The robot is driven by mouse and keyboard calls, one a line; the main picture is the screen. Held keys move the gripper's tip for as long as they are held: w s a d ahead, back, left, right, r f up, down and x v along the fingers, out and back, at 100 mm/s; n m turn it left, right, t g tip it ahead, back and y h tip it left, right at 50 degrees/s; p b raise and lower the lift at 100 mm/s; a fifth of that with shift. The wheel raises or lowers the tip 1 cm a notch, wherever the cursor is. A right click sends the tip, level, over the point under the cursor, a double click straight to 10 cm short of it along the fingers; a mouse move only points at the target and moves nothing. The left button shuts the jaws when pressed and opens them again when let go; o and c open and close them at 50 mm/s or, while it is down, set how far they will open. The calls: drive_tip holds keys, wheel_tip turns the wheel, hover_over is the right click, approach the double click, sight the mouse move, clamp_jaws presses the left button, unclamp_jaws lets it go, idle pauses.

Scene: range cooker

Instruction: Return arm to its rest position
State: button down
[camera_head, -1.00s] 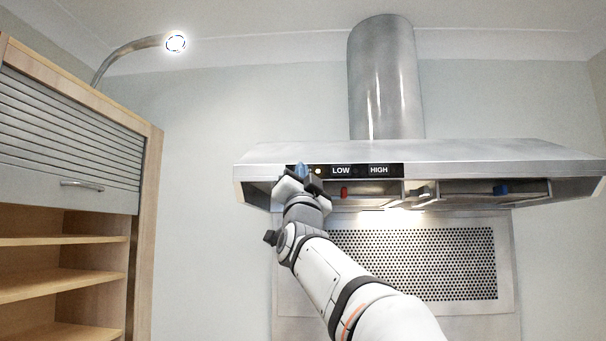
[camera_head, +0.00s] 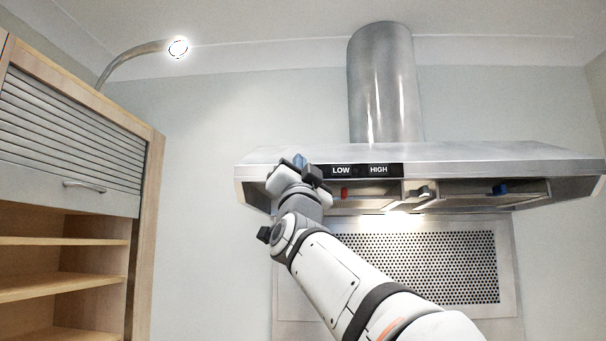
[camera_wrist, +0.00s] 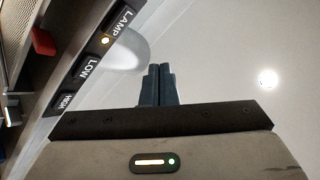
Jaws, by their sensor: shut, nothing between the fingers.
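My gripper (camera_head: 300,162) is raised in front of the left part of the cooker hood's front edge in the head view. In the wrist view its two dark fingers (camera_wrist: 158,84) are together with nothing between them. They point past the hood's control panel (camera_wrist: 92,62), apart from it in that view. The panel carries the labels LAMP, LOW and HIGH, and a small amber light glows by LAMP. In the head view the panel (camera_head: 360,170) shows LOW and HIGH; my gripper hides its left end.
The steel hood (camera_head: 470,153) with its chimney (camera_head: 384,85) is close behind my gripper. A red part (camera_head: 344,192) and a blue part (camera_head: 500,189) sit under it. A wooden cabinet (camera_head: 150,210) stands at left, with a lit lamp (camera_head: 178,48) above. Open space lies between cabinet and hood.

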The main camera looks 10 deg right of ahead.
drive_tip(key=shift+f, duration=0.1)
wheel_tip(320, 180, down, 34)
drive_tip(key=s+a+n+g+y, duration=0.25)
drive_tip(key=n+g+y, duration=0.5)
drive_tip(key=g, duration=0.45)
drive_tip(key=s+d+f+n+g+h, duration=0.1)
drive_tip(key=s+f+g, duration=0.4)
drive_tip(key=s+f, duration=0.6)
drive_tip(key=s+d+f+n+g+h, duration=0.1)
drive_tip(key=s+f+g, duration=0.5)
drive_tip(key=s+f, duration=0.6)
wheel_tip(320, 180, down, 6)
drive_tip(key=shift+s+d+f, duration=0.1)
drive_tip(key=shift+s+d, duration=0.1)
drive_tip(key=shift+d, duration=0.45)
